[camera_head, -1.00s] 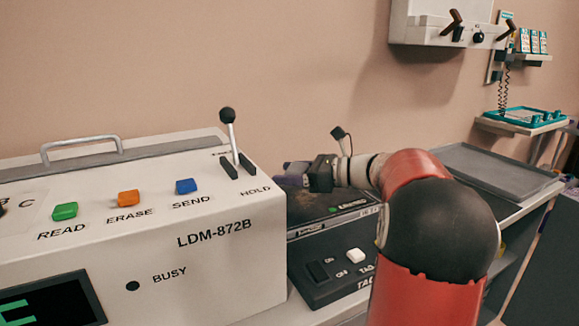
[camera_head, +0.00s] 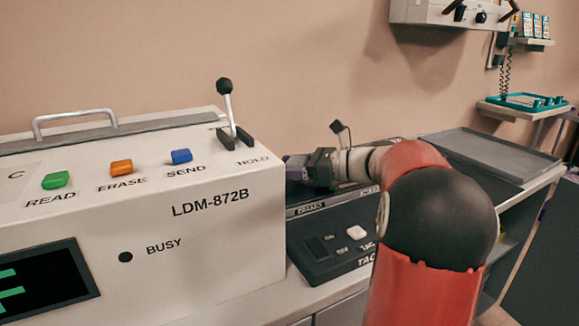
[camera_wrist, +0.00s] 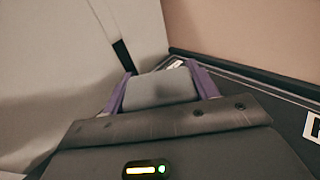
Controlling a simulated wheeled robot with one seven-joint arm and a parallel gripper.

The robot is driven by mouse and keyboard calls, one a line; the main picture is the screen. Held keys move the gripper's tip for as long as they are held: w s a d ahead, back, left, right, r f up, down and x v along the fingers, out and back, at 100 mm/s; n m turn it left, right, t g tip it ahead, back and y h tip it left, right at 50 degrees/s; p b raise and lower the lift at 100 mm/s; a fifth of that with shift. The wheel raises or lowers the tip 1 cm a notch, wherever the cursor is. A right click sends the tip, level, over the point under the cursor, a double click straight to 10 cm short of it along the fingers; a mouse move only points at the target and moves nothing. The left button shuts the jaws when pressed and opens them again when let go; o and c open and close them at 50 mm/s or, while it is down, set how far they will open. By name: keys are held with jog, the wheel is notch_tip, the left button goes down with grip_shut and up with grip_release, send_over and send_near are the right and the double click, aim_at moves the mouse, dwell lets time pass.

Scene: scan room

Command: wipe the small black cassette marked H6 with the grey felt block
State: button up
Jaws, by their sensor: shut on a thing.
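My gripper (camera_head: 292,168) is behind the right end of the white machine, partly hidden by it in the head view. In the wrist view its purple fingers (camera_wrist: 162,70) are shut on the grey felt block (camera_wrist: 160,90). A dark flat surface (camera_wrist: 270,93) lies beyond and to the right of the block, with a small white label near the block and a larger white mark at the right edge. I cannot make out the H6 cassette, and I cannot tell whether the block touches anything below.
The white LDM-872B machine (camera_head: 215,235) stands close on the left with its lever (camera_head: 230,110). A black switch box (camera_head: 325,262) sits in front of my arm. A grey tray (camera_head: 490,155) lies at right. A wall box (camera_head: 450,22) hangs above.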

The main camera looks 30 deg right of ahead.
aim_at(304, 162)
jog(key=shift+f, duration=0.2)
jog(key=shift+d+r+p, duration=0.15)
jog(key=shift+d+p, duration=0.2)
jog(key=shift+d, duration=0.1)
jog(key=d+p, duration=0.2)
jog(key=shift+d+r, duration=0.1)
jog(key=shift+d, duration=0.3)
jog(key=shift+d+f+p, duration=0.2)
jog(key=shift+d, duration=0.8)
jog(key=shift+d+f+p, duration=0.2)
jog(key=shift+d, duration=0.8)
jog(key=shift+a+r, duration=0.15)
jog(key=shift+a, duration=3.7)
jog(key=shift+w, duration=0.65)
jog(key=shift+d+r, duration=0.1)
jog(key=shift+d, duration=3.8)
